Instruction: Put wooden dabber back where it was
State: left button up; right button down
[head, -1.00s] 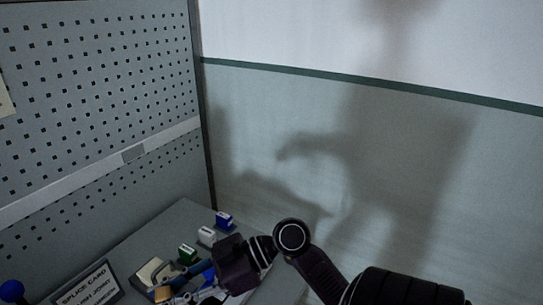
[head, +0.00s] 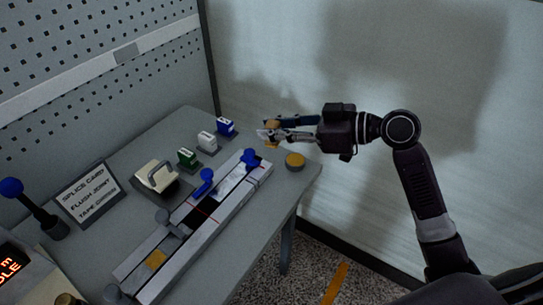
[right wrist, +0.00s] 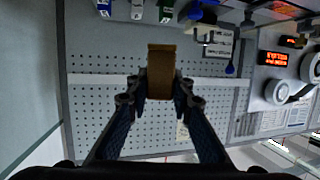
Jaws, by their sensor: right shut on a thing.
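My right gripper (head: 268,133) is shut on the wooden dabber (head: 272,126), a small tan block, and holds it in the air near the bench's far right corner. In the right wrist view, the dabber (right wrist: 160,72) is a brown block between the two fingertips (right wrist: 160,97). A round grey pad with an orange-yellow top (head: 295,160) sits on the bench corner, below and to the right of the fingertips. My left gripper is not in view.
A long metal splicing track (head: 190,235) with blue-knobbed clamps crosses the bench. Blue, white and green small blocks (head: 207,141) stand behind it. A cream tape holder (head: 156,179) and a sign (head: 88,193) are further left. A pegboard (head: 90,60) bounds the back.

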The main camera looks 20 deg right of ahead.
jog(key=w+d+r+m+t+h+b, duration=0.25)
jog(key=w+b, duration=0.25)
jog(key=w, duration=0.9)
notch_tip(320, 180, down, 14)
jog(key=shift+f, duration=2.5)
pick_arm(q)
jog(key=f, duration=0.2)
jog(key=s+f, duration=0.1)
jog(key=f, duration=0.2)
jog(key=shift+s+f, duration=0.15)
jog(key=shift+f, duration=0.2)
pick_arm(e)
jog(key=shift+f, duration=0.15)
jog(key=c, duration=1.7)
grip_release()
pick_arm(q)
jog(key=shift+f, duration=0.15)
